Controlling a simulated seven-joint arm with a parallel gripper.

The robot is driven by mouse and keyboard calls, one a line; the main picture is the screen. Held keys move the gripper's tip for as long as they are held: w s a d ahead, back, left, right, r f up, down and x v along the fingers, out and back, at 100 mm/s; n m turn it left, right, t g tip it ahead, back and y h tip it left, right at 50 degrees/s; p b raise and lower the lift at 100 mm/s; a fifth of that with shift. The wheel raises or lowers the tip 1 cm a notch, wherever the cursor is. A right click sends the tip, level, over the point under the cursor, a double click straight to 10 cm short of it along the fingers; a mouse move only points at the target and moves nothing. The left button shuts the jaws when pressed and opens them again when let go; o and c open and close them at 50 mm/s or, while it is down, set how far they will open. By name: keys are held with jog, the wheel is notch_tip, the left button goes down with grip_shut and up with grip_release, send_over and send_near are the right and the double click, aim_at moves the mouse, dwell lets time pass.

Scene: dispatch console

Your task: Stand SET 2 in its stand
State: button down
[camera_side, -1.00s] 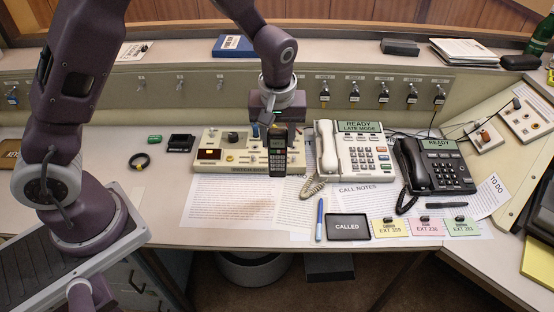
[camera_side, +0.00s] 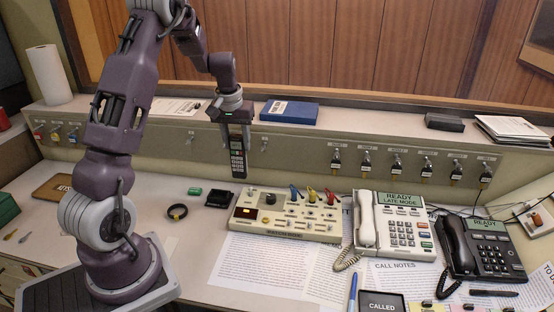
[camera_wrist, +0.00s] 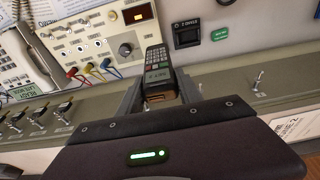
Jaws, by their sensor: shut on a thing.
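A dark handset (camera_side: 238,155) with a keypad and a small screen hangs upright from my gripper (camera_side: 232,118), held by its top end. It is above the desk, in front of the grey back panel. In the wrist view the handset (camera_wrist: 158,68) sits between my gripper's two fingers (camera_wrist: 160,94); its label is too small to read surely. A small black stand (camera_side: 219,197) is on the desk, below and left of the handset, and looks empty. The wrist view shows the stand (camera_wrist: 187,33) with a label that seems to begin with 2.
A cream switch console (camera_side: 285,218) with coloured plugs stands right of the stand. A white phone (camera_side: 395,225) and a black phone (camera_side: 485,245) are farther right.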

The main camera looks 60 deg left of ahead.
jog(key=s+a, duration=0.5)
jog(key=a, duration=0.3)
notch_tip(320, 180, down, 9)
jog(key=shift+d, duration=0.15)
jog(key=shift+f, duration=1.35)
dwell(2.5)
jog(key=shift+c, duration=1.2)
grip_release()
notch_tip(320, 180, up, 7)
